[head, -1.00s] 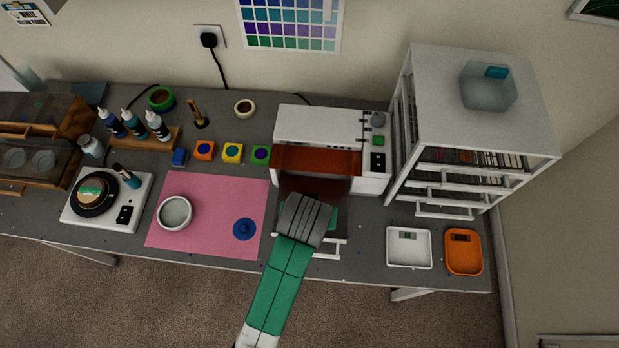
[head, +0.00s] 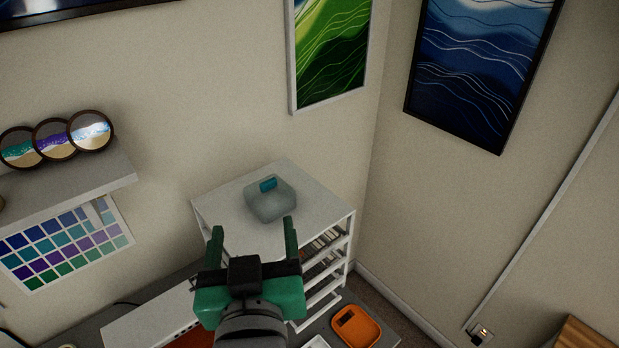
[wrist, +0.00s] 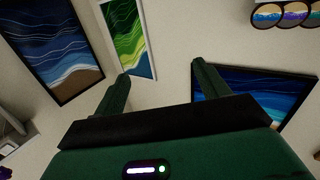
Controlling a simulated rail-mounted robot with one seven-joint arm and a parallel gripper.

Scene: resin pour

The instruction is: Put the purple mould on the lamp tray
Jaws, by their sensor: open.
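My gripper (head: 252,236) is open and empty, raised in front of the white drawer rack with its fingers pointing up and away. In the wrist view my gripper (wrist: 161,72) shows its two green fingers spread, with only wall and pictures beyond them. I cannot make out the purple mould in the head view. A tiny purple patch at the lower left edge of the wrist view is too small to identify. The white lamp housing (head: 145,328) is partly in the head view at the bottom, cut off by the frame. Its tray is not visible.
The white rack (head: 230,205) bears a greyish translucent tub (head: 270,203) with a teal label. An orange tray (head: 357,327) and part of a white tray (head: 318,342) lie at the desk's right end. A wall shelf (head: 75,190) is at left.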

